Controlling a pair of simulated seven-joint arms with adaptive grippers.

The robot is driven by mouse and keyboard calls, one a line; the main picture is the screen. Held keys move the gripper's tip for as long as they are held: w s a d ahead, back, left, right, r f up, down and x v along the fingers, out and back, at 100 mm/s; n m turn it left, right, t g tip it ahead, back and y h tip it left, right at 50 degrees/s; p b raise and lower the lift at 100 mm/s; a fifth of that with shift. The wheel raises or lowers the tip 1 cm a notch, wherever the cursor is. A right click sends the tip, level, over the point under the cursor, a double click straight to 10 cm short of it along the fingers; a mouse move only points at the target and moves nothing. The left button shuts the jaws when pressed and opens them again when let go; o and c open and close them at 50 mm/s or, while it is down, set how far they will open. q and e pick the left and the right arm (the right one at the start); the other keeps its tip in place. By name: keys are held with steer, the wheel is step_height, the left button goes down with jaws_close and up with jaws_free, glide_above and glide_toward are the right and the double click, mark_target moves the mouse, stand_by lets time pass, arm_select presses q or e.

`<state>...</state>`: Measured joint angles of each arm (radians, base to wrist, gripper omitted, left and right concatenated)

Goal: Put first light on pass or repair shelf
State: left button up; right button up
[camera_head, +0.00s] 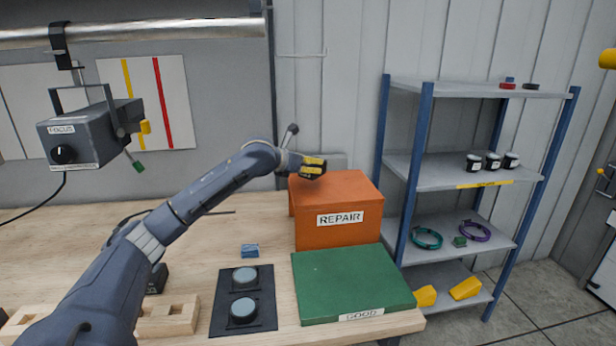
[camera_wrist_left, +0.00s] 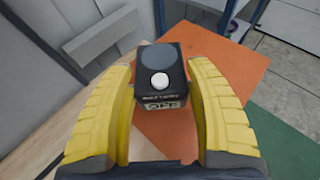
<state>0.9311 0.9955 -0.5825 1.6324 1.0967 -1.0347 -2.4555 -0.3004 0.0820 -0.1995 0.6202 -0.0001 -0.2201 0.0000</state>
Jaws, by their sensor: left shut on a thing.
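My left gripper (camera_head: 312,168) is shut on a small black light (camera_wrist_left: 160,72). The light has a dark round face, a white button and a label ending in "OFF". In the left wrist view the yellow fingers flank it. The gripper and light are over the back left of the orange REPAIR box (camera_head: 345,195). Whether the light touches the top is unclear. The green GOOD platform (camera_head: 350,283) lies in front of the box. The light is mostly hidden by the fingers in the head view. My right gripper is not in view.
A black panel (camera_head: 264,313) with two round grey discs, a blue folded cloth (camera_head: 250,251) and slotted wooden blocks (camera_head: 168,317) are on the bench. A lamp labelled FOCUS (camera_head: 85,138) hangs at upper left. A metal shelf rack (camera_head: 470,172) stands right of the bench.

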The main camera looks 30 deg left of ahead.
mark_target(305, 175)
arm_select(q)
steer(key=shift+f, duration=2)
steer(key=o, duration=1.6)
steer(key=shift+f, duration=0.15)
steer(key=shift+c, duration=0.2)
steer(key=v, duration=1.2)
